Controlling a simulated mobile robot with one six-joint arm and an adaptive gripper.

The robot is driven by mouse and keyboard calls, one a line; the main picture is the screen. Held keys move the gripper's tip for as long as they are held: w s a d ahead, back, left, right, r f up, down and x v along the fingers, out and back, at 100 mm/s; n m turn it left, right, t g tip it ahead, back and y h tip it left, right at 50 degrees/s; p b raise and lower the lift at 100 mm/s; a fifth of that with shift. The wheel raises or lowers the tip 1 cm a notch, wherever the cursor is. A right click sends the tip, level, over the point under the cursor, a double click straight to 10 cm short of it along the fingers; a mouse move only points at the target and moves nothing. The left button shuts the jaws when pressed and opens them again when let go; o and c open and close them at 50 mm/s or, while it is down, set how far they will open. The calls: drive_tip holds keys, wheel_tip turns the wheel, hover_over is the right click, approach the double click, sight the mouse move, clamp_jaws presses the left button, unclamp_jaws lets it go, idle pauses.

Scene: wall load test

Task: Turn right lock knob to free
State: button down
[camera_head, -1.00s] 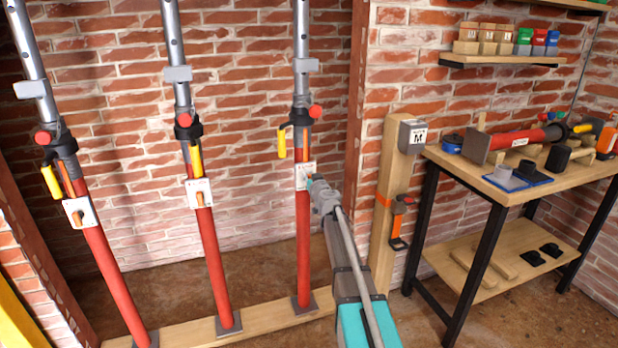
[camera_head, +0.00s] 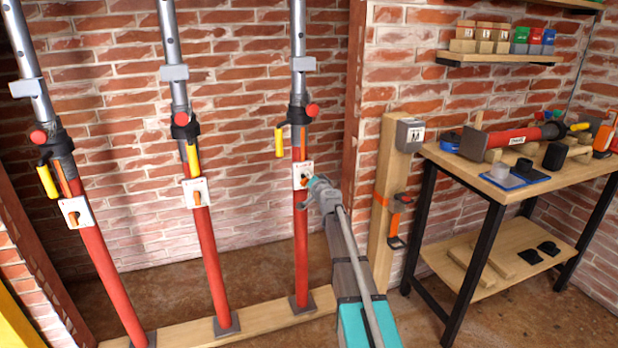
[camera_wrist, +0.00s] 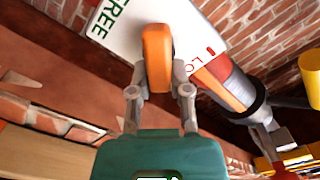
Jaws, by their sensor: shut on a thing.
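The right lock knob is orange and sits on a white plate (camera_head: 302,172) on the right red prop (camera_head: 301,240). In the wrist view the knob (camera_wrist: 157,55) stands between the two grey fingertips of my gripper (camera_wrist: 158,92), which is shut on it. The plate (camera_wrist: 185,22) reads "FREE" at the upper left; a red mark and "LO" show at the right, the rest hidden. The knob lies between the two labels in that view. In the head view my gripper (camera_head: 308,193) is at the plate's lower right.
Two more red props with white plates, a middle one (camera_head: 197,193) and a left one (camera_head: 77,212), stand to the left. A wooden post (camera_head: 383,220) with a grey box stands right of my arm. A workbench (camera_head: 520,185) with parts is farther right.

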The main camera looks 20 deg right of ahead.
drive_tip(key=m, duration=0.4)
drive_tip(key=shift+d+f+m+b, duration=0.25)
drive_tip(key=shift+f+m+b, duration=0.05)
drive_tip(key=shift+f+b, duration=0.1)
drive_tip(key=m, duration=0.4)
drive_tip(key=shift+f, duration=0.3)
drive_tip(key=shift+m, duration=0.3)
drive_tip(key=c, duration=0.6)
unclamp_jaws()
drive_tip(key=shift+o, duration=0.2)
drive_tip(key=shift+s, duration=0.15)
drive_tip(key=s, duration=1.1)
drive_tip(key=shift+s, duration=0.35)
